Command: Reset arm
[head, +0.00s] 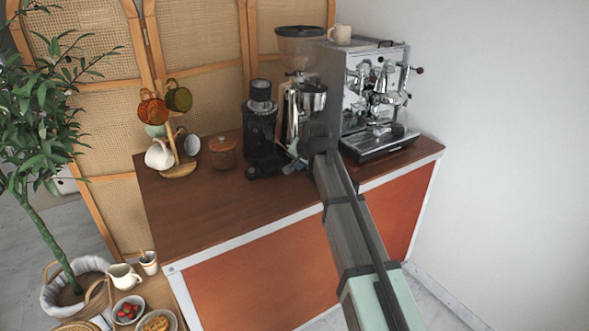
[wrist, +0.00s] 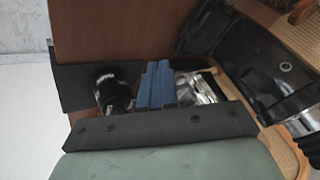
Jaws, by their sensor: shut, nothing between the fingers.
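My gripper (wrist: 158,84) shows in the wrist view as blue fingers close together, shut, with nothing held between them. In the head view my arm reaches up from the lower right over the wooden counter (head: 195,215), and its dark end is in front of the grinder and left of the espresso machine (head: 375,95). The fingers cannot be made out clearly there. A black cylindrical thing (wrist: 113,90) is beside the fingers in the wrist view.
A grinder with a hopper (head: 300,48) and a black grinder (head: 261,115) stand at the back. A mug tree (head: 178,165) with several cups and a brown jar (head: 223,153) are to the left. A cup (head: 340,34) sits on the machine. The counter's front left is clear.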

